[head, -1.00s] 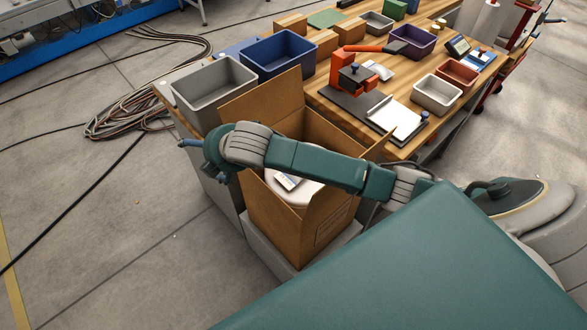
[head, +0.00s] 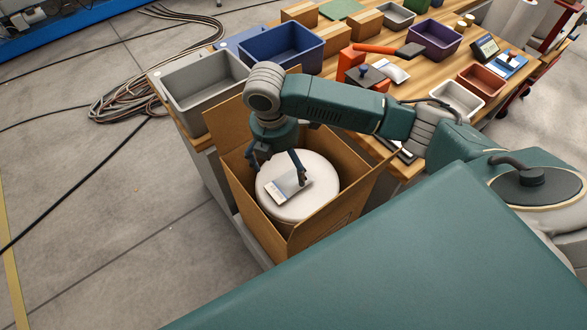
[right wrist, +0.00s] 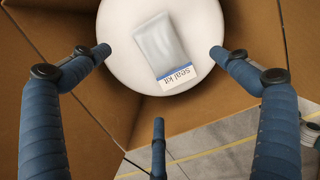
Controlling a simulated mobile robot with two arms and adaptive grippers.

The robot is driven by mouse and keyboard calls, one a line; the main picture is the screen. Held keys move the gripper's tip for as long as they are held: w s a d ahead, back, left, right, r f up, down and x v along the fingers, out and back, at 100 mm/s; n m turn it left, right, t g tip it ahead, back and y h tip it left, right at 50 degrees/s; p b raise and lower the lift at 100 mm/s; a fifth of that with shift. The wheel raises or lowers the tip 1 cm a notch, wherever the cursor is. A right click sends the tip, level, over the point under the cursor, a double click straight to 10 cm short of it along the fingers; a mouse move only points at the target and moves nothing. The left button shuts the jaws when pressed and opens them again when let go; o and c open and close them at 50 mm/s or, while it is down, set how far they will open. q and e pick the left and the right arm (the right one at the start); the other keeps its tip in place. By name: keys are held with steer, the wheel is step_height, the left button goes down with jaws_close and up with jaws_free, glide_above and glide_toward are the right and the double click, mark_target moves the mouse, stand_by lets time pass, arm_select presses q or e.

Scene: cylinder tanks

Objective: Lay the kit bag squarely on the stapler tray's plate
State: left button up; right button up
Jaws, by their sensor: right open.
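The kit bag (head: 290,187), a clear flat pouch with a white and blue "seal kit" label, lies on a round white surface (head: 325,180) inside an open cardboard box. In the right wrist view the bag (right wrist: 161,42) lies tilted between my open fingers. My right gripper (head: 279,163) reaches down into the box, open and empty, its fingers spread around the bag; contact cannot be told. The orange stapler (head: 347,61) stands on the bench. Its tray's pale plate (head: 408,153) is mostly hidden behind my right arm. My left gripper is out of view.
The cardboard box (head: 232,180) has raised flaps close around my gripper. Grey (head: 205,88) and blue (head: 282,52) bins stand behind it. White (head: 457,100), rust (head: 484,80) and purple (head: 434,40) bins stand on the bench to the right.

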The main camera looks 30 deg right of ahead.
mark_target(286, 178)
step_height(286, 178, down, 2)
steer(key=shift+a+f, duration=0.1)
steer(key=shift+f, duration=0.25)
steer(key=f, duration=0.3)
steer(key=f+p, duration=0.1)
steer(key=shift+w+d+f, duration=0.2)
steer(key=shift+w+d, duration=0.05)
steer(key=shift+d, duration=0.05)
steer(key=shift+d+f, duration=0.1)
steer(key=shift+f, duration=0.3)
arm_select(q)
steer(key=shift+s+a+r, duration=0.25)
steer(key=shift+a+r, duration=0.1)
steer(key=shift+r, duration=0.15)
arm_select(e)
steer(key=c, duration=1.4)
steer(key=shift+r, duration=0.15)
